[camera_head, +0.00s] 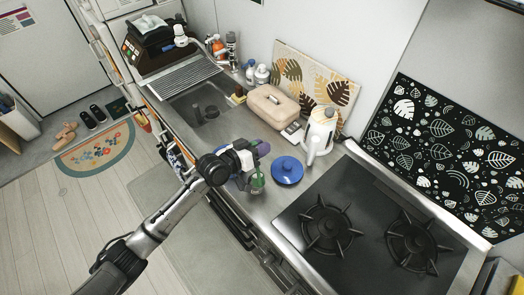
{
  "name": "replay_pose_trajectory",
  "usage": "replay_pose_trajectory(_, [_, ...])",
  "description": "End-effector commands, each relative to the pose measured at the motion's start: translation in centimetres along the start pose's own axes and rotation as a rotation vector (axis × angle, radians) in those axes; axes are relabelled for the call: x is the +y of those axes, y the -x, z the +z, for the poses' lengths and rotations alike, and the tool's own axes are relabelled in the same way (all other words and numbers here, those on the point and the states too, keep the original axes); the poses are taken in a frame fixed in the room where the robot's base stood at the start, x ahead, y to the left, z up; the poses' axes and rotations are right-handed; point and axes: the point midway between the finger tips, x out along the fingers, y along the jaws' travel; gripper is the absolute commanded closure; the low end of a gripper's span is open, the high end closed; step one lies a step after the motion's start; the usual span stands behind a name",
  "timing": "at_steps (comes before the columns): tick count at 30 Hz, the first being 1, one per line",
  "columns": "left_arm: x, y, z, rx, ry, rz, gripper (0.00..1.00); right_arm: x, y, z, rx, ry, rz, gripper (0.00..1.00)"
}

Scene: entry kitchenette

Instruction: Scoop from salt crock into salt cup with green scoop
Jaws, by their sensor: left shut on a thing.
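My left gripper (250,168) reaches over the counter from the left. It is shut on a small green thing (257,181), which looks like the green scoop, and holds it at the counter's front part. A round blue lidded or dish-like thing (287,171) with a knob in its middle sits on the counter just right of the gripper. I cannot tell whether it is the salt crock. I cannot pick out the salt cup; the gripper hides part of the counter. My right gripper is not in view.
A black stove (367,236) with two burners lies to the right. A white kettle-like jug (319,134) and a beige box (273,106) stand behind. The sink (201,103) and dish rack (182,76) are at the back left.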

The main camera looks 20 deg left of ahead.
Motion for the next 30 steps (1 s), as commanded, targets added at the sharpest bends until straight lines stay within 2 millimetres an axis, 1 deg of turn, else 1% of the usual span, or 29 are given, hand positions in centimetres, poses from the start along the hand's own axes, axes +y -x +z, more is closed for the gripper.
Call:
replay_pose_trajectory(1, [-0.5, -0.2, 0.2, -0.009, 0.024, -0.001, 1.0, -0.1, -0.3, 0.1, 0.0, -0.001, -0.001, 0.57])
replay_pose_trajectory(23, [-5.0, -2.0, 0.3, -0.16, 0.395, 0.0, 1.0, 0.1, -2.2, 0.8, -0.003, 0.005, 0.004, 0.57])
replay_pose_trajectory(30, [-6.4, -2.6, 0.9, -0.212, 0.522, 0.0, 1.0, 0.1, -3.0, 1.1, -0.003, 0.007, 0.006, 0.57])
